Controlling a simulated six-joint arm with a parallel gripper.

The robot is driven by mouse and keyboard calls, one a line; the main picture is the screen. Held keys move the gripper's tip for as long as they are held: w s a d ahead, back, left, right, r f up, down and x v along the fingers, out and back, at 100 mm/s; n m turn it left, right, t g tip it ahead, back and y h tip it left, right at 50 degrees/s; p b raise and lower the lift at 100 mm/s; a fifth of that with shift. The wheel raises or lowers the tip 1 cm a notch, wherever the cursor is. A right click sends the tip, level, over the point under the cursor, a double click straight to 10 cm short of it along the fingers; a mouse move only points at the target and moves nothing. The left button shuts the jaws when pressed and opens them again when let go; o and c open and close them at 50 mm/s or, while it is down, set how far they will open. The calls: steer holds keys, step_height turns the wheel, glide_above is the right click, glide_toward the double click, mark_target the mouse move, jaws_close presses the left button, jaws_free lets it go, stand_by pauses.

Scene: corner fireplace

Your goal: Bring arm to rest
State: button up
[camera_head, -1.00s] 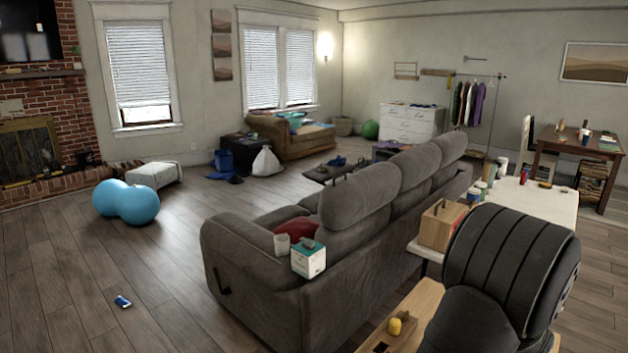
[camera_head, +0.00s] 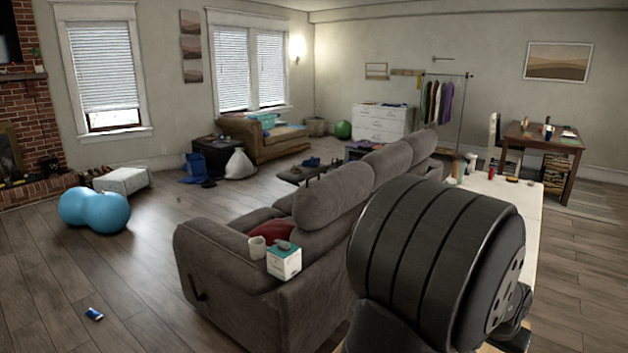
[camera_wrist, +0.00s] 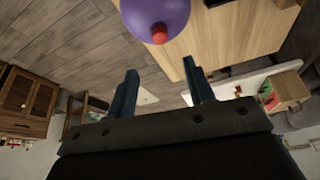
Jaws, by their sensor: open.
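My gripper (camera_wrist: 160,92) shows in the wrist view with its two dark blue fingers apart and nothing between them. The fingertips point toward a wooden top and the plank floor. My arm's dark rounded link fills the lower right of the head view, and the gripper itself does not show there. A purple ball-like thing (camera_wrist: 156,16) with a red tip lies beyond the fingers in the wrist view, apart from them.
A grey sofa (camera_head: 235,305) stands left of my arm, with a tissue box (camera_head: 284,262) and a cup (camera_head: 257,247) on its armrest. A white table (camera_head: 515,195) is behind my arm. A blue peanut ball (camera_head: 95,210) and a phone (camera_head: 94,314) lie on the open floor at left.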

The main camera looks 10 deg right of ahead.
steer(key=v, duration=0.6)
steer(key=x, duration=1.7)
steer(key=shift+f, duration=0.2)
steer(key=shift+r, duration=1.3)
steer(key=shift+f, duration=0.55)
steer(key=shift+a+f, duration=0.15)
steer(key=shift+f, duration=0.4)
steer(key=v, duration=1.6)
steer(key=shift+r, duration=0.25)
steer(key=shift+f, duration=0.1)
